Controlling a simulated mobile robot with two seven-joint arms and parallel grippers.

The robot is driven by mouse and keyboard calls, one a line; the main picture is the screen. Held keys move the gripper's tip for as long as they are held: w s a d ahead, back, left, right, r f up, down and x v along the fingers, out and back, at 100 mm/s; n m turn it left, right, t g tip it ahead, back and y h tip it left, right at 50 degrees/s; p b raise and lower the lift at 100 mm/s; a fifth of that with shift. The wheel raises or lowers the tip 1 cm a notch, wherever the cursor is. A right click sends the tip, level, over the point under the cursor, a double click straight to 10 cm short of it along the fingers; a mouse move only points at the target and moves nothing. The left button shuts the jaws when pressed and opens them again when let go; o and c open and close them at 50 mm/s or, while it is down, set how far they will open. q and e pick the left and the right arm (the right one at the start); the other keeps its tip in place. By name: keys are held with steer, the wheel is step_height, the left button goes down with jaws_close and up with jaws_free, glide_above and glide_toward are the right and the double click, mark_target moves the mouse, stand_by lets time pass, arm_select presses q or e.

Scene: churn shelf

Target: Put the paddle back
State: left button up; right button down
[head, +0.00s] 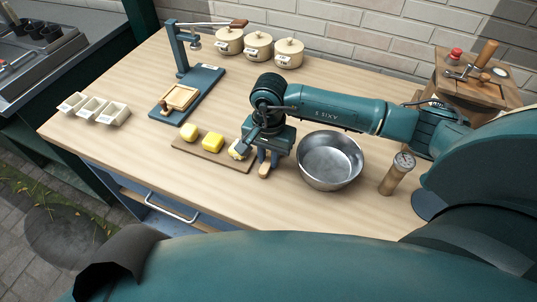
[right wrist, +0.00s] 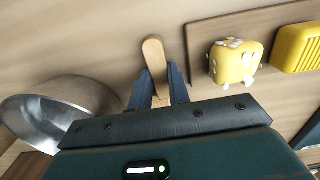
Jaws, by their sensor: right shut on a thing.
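A small pale wooden paddle (head: 264,171) is at my right gripper (head: 268,157), between the butter board and the metal bowl. In the right wrist view, the paddle's rounded end (right wrist: 153,52) sticks out past the fingertips. The two dark fingers of my right gripper (right wrist: 159,85) are shut on it. My left gripper is not in view.
A wooden board (head: 186,147) with yellow butter pieces (head: 212,142) lies left of the gripper. A metal bowl (head: 330,163) stands close on the right, then a dial cylinder (head: 397,173). A blue press (head: 188,93), lidded pots (head: 258,47) and a churn box (head: 475,85) stand farther back.

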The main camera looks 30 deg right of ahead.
mark_target(268, 159)
steer(key=c, duration=1.7)
jaws_free()
steer(key=shift+f, duration=0.1)
steer(key=shift+c, duration=0.2)
steer(key=o, duration=0.4)
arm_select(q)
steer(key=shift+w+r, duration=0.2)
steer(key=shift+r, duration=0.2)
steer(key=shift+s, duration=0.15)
arm_select(e)
steer(key=shift+r+p, duration=0.35)
steer(key=shift+p, duration=0.05)
step_height(268, 159, up, 4)
steer(key=shift+w+r+b, duration=0.1)
steer(key=shift+r+b, duration=0.15)
steer(key=shift+b, duration=0.5)
arm_select(q)
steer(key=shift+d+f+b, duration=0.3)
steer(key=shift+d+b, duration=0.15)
steer(key=shift+b, duration=0.1)
arm_select(e)
steer(key=shift+d+r, duration=0.1)
steer(key=shift+r, duration=3.5)
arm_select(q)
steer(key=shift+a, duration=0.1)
arm_select(e)
steer(key=shift+f, duration=0.1)
